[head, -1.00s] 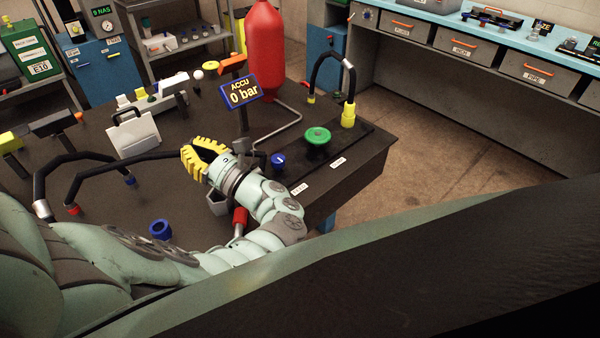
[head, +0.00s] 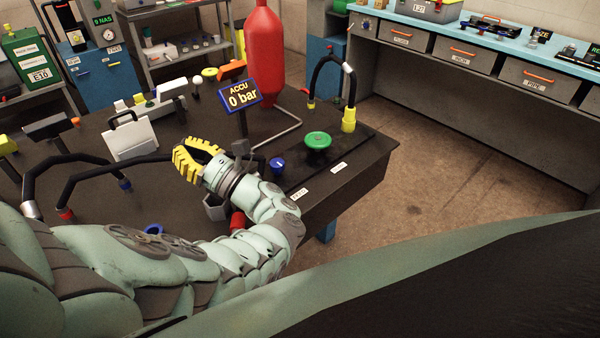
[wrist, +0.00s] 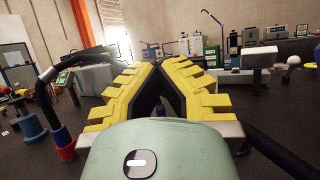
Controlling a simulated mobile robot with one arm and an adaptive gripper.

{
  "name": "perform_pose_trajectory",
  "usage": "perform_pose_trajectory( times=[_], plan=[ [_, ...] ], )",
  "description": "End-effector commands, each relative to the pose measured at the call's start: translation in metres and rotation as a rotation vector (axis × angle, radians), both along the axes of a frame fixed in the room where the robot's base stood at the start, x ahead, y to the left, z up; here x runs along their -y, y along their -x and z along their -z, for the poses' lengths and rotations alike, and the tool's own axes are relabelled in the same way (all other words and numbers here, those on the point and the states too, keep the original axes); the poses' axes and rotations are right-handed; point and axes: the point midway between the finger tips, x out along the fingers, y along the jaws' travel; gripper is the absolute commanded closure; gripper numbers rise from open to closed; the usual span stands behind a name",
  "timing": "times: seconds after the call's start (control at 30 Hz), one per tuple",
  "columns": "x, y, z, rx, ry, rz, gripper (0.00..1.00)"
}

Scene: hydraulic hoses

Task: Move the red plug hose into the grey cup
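The red plug hose (head: 100,171) is a black hose whose red plug (head: 66,214) is near the table's left front. The fingers partly hide the grip. Black hose also shows right of the gripper in the wrist view (wrist: 285,150). The grey cup (head: 214,207) stands just below my wrist in the head view, partly hidden by the arm.
Another hose with a blue plug (head: 125,184) arches behind. A blue ring-shaped cup (head: 154,230) is mostly hidden by my arm. A red part (head: 238,221) stands beside the grey cup. The ACCU sign (head: 239,94), blue knob (head: 277,165) and green handwheel (head: 318,140) are to the right.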

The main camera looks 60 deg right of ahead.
Motion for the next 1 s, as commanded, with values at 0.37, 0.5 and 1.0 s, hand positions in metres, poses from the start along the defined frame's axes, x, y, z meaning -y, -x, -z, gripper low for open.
perform_pose_trajectory(
  times=[0.37,0.5,1.0],
  plan=[
    [-0.0002,-0.0031,0.0018,0.037,-0.003,-0.030,1.00],
    [-0.0001,-0.0044,0.0016,0.050,-0.004,-0.041,1.00],
    [-0.0019,-0.0086,0.0018,0.098,-0.008,-0.082,1.00]
  ],
)
